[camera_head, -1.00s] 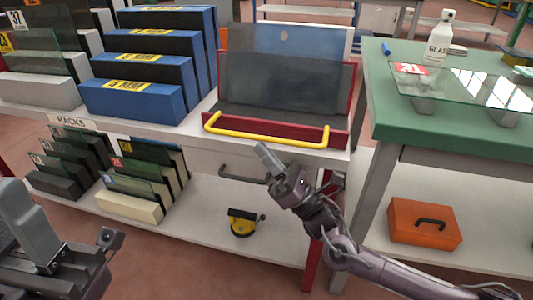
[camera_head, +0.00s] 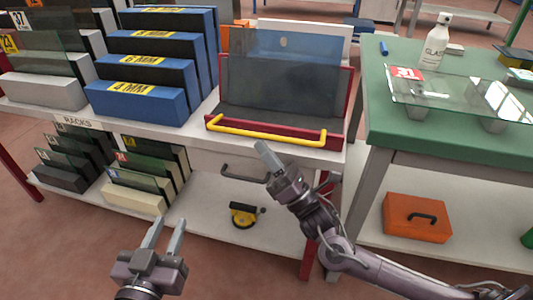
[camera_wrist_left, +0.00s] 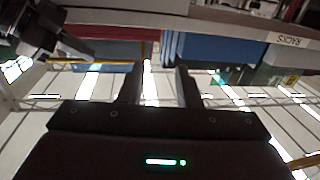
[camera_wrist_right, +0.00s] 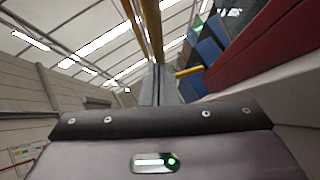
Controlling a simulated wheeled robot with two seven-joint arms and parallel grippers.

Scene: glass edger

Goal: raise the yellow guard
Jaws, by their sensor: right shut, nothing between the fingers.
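The yellow guard (camera_head: 265,134) is a U-shaped bar along the front of a red-framed bed, low at its front edge. Part of a yellow bar also shows in the right wrist view (camera_wrist_right: 152,28). My right gripper (camera_head: 262,148) is shut and empty, its tips just below and in front of the bar in the head view. I cannot tell whether they touch it. My left gripper (camera_head: 166,222) is open and empty, in front of the lower shelf, left of and lower than the guard. Its two spread fingers show in the left wrist view (camera_wrist_left: 160,75).
Blue racks (camera_head: 140,100) stand left of the red-framed bed, with a dark upright panel (camera_head: 270,85) behind the guard. A green table (camera_head: 410,137) with a glass sheet and white bottle (camera_head: 436,45) is at right.

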